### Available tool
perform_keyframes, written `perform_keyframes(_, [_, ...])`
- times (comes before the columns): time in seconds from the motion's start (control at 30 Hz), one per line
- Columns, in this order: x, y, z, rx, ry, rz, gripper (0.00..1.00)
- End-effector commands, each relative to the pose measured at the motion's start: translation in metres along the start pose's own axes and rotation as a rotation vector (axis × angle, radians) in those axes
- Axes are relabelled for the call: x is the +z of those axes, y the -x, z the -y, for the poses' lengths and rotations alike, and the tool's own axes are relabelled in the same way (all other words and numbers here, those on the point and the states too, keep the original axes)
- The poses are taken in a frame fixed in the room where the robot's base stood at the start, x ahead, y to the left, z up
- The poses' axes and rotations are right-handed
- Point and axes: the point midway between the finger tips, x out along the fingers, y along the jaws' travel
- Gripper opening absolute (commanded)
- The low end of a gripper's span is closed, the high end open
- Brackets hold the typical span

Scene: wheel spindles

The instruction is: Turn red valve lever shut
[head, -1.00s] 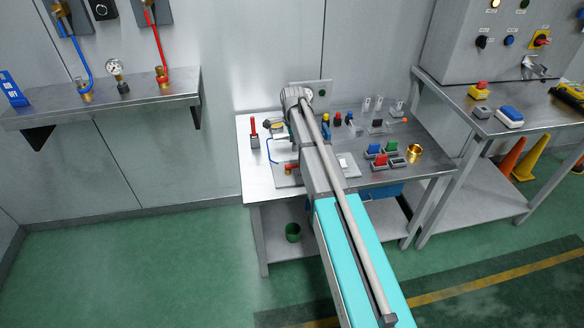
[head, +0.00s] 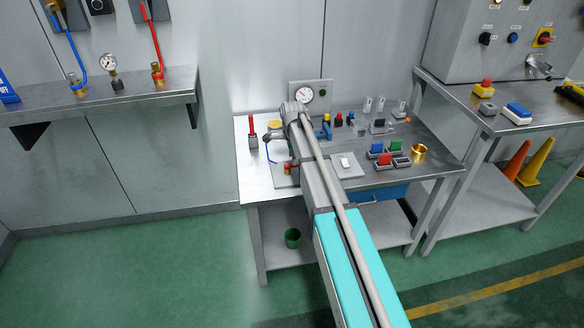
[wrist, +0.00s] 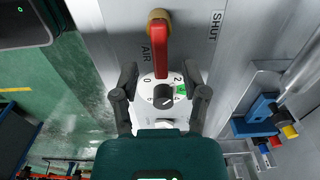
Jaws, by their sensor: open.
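In the wrist view, the red valve lever (wrist: 161,42) hangs from a brass-coloured pivot at the top of the picture. It points down the picture, with the word AIR to its left and SHUT to its right. My gripper (wrist: 162,76) is open, one dark finger on each side of the lever's lower end in the picture. I see no finger touching the lever, and the depth between them is hard to tell. In the head view, my arm hides most of the gripper. A small red and brass part (head: 288,168) shows beside the arm; I cannot tell if it is this valve.
A white numbered dial (wrist: 162,92) shows behind the fingers. The workbench (head: 243,185) also carries a round gauge (head: 304,95), a red upright handle (head: 252,128) and coloured switches (head: 383,158).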

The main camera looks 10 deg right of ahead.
Motion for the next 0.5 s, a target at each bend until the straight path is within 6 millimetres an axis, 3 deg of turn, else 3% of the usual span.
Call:
perform_keyframes(0.2, [0.0, -0.019, 0.0, 0.0, 0.0, 0.0, 0.57])
perform_keyframes(0.5, [0.0, -0.028, 0.0, 0.0, 0.0, 0.0, 0.57])
